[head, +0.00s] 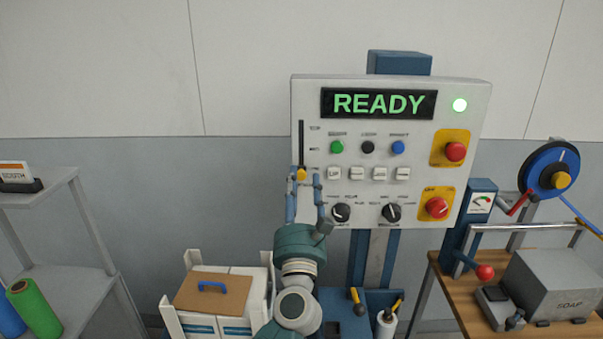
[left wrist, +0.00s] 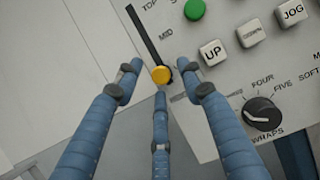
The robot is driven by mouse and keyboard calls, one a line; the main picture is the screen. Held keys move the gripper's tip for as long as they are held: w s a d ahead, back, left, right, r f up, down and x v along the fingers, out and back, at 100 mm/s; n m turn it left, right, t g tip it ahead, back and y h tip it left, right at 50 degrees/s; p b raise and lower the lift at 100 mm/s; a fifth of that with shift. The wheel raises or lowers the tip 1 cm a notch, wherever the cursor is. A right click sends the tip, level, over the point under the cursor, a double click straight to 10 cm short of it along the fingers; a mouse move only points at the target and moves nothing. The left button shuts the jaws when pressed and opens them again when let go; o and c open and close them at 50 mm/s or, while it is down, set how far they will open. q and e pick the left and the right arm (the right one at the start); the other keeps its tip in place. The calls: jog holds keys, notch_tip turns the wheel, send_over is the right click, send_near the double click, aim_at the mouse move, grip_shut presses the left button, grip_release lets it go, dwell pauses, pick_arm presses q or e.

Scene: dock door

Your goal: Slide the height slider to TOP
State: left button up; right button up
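The height slider is a black vertical slot (head: 301,140) at the left edge of the white control panel, with a round yellow knob (head: 301,174) at its lower end, below the MID label. The knob also shows in the left wrist view (left wrist: 161,75), with the slot (left wrist: 143,33) running up from it past MID to TOP. My left gripper (head: 305,181) is in front of the knob. Its blue fingers are spread in the left wrist view (left wrist: 162,84), around the knob's outline and apart from each other. Whether the lower finger touches the knob, I cannot tell. My right gripper is not in view.
White buttons (head: 334,173) and a black rotary dial (head: 341,213) lie close right of the gripper.

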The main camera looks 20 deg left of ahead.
pick_arm(q)
jog(key=shift+x, duration=0.85)
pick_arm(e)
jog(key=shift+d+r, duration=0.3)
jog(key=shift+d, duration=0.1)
pick_arm(q)
grip_shut()
